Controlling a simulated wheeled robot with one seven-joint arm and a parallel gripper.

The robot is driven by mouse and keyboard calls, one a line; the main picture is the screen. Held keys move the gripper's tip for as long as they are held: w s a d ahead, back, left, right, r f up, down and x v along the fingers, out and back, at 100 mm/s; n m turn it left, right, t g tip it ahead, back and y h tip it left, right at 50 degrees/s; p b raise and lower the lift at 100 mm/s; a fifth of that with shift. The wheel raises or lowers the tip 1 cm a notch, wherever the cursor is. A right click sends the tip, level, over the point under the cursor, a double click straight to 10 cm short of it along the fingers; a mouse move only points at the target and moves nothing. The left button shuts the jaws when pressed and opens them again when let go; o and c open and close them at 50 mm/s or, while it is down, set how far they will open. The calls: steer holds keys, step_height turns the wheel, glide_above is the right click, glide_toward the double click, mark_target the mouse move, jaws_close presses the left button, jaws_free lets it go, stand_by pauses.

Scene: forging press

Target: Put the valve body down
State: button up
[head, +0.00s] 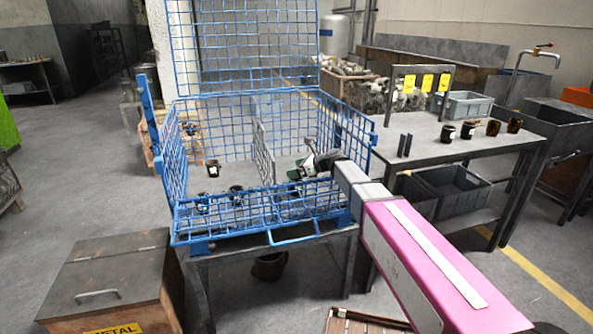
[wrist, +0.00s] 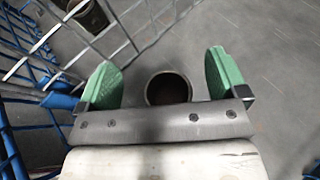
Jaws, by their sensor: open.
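My gripper (head: 298,172) is inside the right compartment of the blue wire cage (head: 181,185). Its green fingers stand wide apart in the wrist view (wrist: 168,85). A valve body, seen as a dark round opening with a pale rim (wrist: 168,88), stands between and just beyond the fingers, with clear gaps on both sides. In the head view it is largely hidden by my gripper and the mesh. Several other dark valve bodies stand in the cage's left compartment, one near its back (head: 213,168).
A wire divider (head: 264,155) splits the cage; it runs close to the left finger in the wrist view (wrist: 135,30). The cage lid (head: 245,45) stands raised. Several dark and brown bodies (head: 493,127) stand on the right-hand table (head: 425,150). A wooden metal box (head: 110,270) is front left.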

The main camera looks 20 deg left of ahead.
steer(key=v, duration=0.7)
steer(key=shift+d+r, duration=0.2)
steer(key=shift+r, duration=0.35)
